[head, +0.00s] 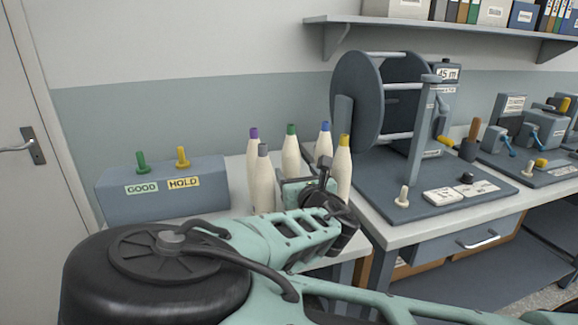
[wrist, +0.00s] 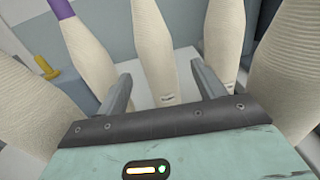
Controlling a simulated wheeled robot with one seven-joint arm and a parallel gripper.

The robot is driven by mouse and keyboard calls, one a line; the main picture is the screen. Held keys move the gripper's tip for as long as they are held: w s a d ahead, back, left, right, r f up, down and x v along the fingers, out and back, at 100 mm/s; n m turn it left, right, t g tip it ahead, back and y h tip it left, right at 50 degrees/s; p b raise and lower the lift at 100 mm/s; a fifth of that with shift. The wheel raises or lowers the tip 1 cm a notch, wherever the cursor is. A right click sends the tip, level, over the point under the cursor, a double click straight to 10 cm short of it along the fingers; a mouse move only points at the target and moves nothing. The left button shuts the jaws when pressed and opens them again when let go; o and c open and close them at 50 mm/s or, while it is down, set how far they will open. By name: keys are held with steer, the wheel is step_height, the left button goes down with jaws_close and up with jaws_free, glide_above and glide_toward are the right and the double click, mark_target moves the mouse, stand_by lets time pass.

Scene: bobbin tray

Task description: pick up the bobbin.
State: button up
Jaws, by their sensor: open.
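Several cream cone-shaped bobbins stand upright on the white table: purple-tipped (head: 254,165), grey-tipped (head: 264,185), green-tipped (head: 291,160), blue-tipped (head: 323,143) and yellow-tipped (head: 343,172). My gripper (head: 308,184) is among them, covering the lower parts of some. In the wrist view my gripper (wrist: 160,75) is open and empty, its two fingers apart. A middle bobbin (wrist: 154,45) stands beyond the gap between the fingers; its tip is out of frame, and I see no contact. The purple-tipped bobbin (wrist: 82,50) is to its left, and other bobbins stand close on both sides.
A grey box (head: 160,190) with GOOD and HOLD labels and green and yellow pegs stands at left. A winding reel (head: 357,105) on a dark base (head: 430,195) stands close at right. A shelf (head: 440,25) with binders hangs above. Free room between bobbins is narrow.

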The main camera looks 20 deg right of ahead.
mark_target(292, 165)
steer(key=w+p, duration=0.1)
steer(key=w, duration=0.6)
steer(key=shift+w+r+p, duration=0.15)
steer(key=shift+r+p, duration=0.05)
steer(key=shift+p, duration=0.2)
steer(key=c, duration=1.1)
